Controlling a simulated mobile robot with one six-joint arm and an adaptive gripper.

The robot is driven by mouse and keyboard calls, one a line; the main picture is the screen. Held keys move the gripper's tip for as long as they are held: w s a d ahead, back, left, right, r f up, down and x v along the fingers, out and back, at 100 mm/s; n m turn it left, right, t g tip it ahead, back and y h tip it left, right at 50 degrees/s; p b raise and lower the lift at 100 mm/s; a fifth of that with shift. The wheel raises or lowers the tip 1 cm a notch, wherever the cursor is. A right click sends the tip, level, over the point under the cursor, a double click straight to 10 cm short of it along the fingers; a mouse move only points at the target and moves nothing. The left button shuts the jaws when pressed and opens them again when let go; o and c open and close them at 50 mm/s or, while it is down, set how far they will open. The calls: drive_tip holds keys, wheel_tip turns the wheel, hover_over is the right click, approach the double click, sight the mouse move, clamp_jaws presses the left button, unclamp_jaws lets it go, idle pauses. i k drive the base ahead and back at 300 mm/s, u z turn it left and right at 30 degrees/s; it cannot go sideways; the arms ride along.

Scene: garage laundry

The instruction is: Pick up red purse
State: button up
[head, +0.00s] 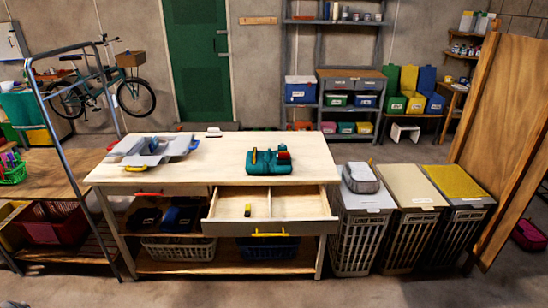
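No object is clearly a red purse. A dark red, bag-like thing (529,235) lies on the floor at the far right edge, beyond the leaning wooden panel. It is small and dark, and I cannot tell whether it is a purse or a bin. A dark red basket (52,224) sits on the low shelf at the left. My gripper is not in view.
A workbench (320,170) with an open drawer (272,215) stands in the middle, bearing a green caddy (269,161) and grey parts (152,150). Three hampers (400,225) and a wooden panel (505,140) stand right. Front floor is clear.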

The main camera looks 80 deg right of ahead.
sight(283, 155)
drive_tip(key=u, duration=0.15)
drive_tip(key=i, duration=1.55)
drive_tip(key=z, duration=2.7)
